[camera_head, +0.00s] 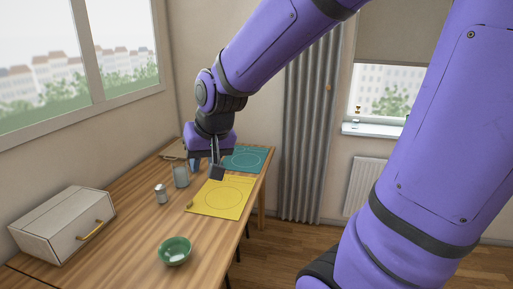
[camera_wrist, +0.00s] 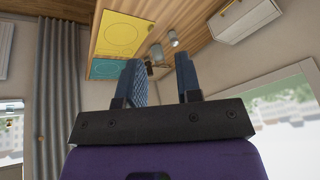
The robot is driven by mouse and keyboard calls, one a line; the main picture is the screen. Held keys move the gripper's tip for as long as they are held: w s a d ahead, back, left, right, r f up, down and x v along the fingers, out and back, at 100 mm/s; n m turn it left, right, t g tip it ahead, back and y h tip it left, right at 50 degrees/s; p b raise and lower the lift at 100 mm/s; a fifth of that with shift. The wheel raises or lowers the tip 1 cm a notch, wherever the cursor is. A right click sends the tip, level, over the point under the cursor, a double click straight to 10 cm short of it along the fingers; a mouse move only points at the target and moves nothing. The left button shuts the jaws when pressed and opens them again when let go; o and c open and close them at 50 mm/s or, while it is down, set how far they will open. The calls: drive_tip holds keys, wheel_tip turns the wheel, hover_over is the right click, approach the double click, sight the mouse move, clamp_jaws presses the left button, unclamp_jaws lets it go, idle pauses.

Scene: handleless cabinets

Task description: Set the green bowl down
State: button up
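The green bowl (camera_head: 174,251) stands upright on the near part of the wooden table. It looks empty, and it does not show in the wrist view. My gripper (camera_head: 215,168) is over the table farther back, near the back left edge of the yellow mat (camera_head: 222,199), well away from the bowl. In the wrist view my gripper (camera_wrist: 160,70) has its two fingers apart, with nothing seen held between them.
A white box with a brass handle (camera_head: 62,225) stands at the left. A small can (camera_head: 161,194) and a grey glass (camera_head: 181,177) stand mid-table. A teal mat (camera_head: 246,159) lies at the far end. The wood around the bowl is clear; the table edge (camera_head: 252,213) is to the right.

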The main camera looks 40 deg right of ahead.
drive_tip(key=s+d+r+n, duration=0.1)
drive_tip(key=s+r, duration=0.2)
drive_tip(key=s, duration=0.4)
drive_tip(key=s+d+r+n, duration=0.1)
drive_tip(key=s+r+n, duration=0.1)
drive_tip(key=s+r, duration=0.2)
drive_tip(key=s, duration=0.3)
drive_tip(key=shift+s+r, duration=0.2)
drive_tip(key=shift+s, duration=0.2)
